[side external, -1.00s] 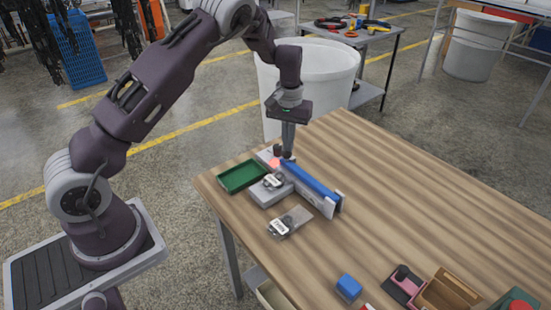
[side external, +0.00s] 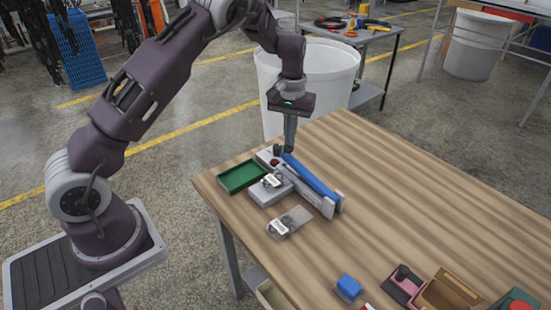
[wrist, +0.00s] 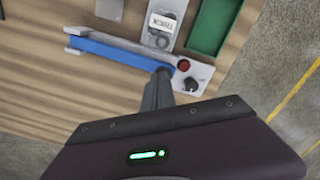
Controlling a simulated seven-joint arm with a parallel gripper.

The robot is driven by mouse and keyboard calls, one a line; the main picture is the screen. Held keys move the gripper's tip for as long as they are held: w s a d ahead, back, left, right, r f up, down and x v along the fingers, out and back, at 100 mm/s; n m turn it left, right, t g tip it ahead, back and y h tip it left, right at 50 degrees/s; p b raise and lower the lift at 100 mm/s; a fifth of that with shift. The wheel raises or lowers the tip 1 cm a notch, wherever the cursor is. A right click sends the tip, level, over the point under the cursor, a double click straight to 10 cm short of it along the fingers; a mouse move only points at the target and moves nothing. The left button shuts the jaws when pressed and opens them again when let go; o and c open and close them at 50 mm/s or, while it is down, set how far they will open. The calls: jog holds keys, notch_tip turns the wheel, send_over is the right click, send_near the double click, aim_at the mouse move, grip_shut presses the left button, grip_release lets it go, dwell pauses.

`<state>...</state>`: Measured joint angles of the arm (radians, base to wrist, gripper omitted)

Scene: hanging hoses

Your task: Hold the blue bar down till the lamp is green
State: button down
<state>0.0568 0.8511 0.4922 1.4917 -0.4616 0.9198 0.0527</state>
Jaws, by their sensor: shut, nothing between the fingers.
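The blue bar (side external: 312,178) runs along a grey base on the wooden table, with its far end in a grey bracket (side external: 334,205). It also shows in the wrist view (wrist: 115,51). My gripper (side external: 289,151) is shut and empty, pointing down at the bar's free end. Its fingertips (wrist: 161,75) overlap that end in the wrist view; I cannot tell whether they touch it. The lamp (wrist: 184,65) is a dark red dome beside the bar's free end and shows no bright glow. A black knob (wrist: 191,85) sits next to it.
A green tray (side external: 242,177) and a grey box with a labelled piece (side external: 271,181) stand beside the bar. Another labelled piece (side external: 280,226) lies nearer. A blue block (side external: 348,287) is at the front. The table right of the bar is clear.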

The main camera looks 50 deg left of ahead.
jog(key=d+r, duration=0.5)
jog(key=r, duration=0.4)
jog(key=d+r, duration=0.5)
jog(key=r, duration=0.4)
jog(key=shift+d, duration=0.25)
dwell(0.8)
jog(key=s+r+m+t, duration=0.1)
jog(key=s+r, duration=0.2)
jog(key=s, duration=0.3)
jog(key=s+r+m+t+h, duration=0.1)
jog(key=s+r, duration=0.2)
jog(key=s, duration=0.3)
jog(key=s+r+m+t, duration=0.1)
jog(key=s+r, duration=0.2)
jog(key=s, duration=0.3)
jog(key=s+f+m+t, duration=0.1)
jog(key=s+f, duration=0.2)
jog(key=s, duration=0.4)
jog(key=s+f+m+t+y, duration=0.1)
jog(key=s+f+m, duration=0.1)
jog(key=s+f, duration=0.2)
jog(key=s, duration=0.3)
jog(key=shift+s+d+t, duration=0.15)
jog(key=shift+s+t, duration=0.15)
jog(key=shift+s, duration=0.05)
